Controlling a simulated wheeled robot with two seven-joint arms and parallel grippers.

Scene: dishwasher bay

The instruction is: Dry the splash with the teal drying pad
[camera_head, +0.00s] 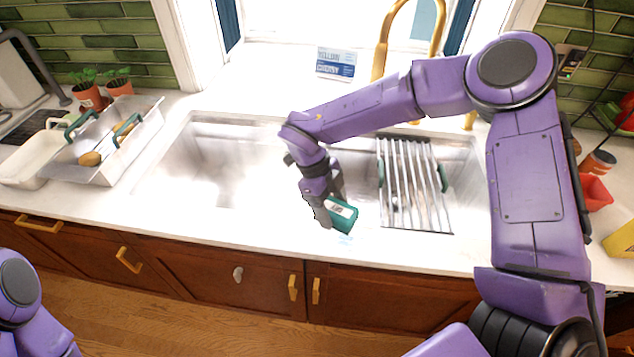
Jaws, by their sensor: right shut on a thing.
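The teal drying pad (342,215) has a white label on it. My right gripper (330,208) is shut on it, just above the white counter's front strip by the sink. The splash (345,239) shows as a faint pale-blue patch on the counter just below the pad. Whether the pad touches the counter I cannot tell. Part of the splash may be hidden behind the pad. My left arm shows only at the lower left edge, and its gripper is out of view.
A metal drying rack (415,185) lies over the sink's right side. The open sink basin (215,165) is behind and left of the pad. A red container (594,193) sits at the right. The front counter strip left of the pad is clear.

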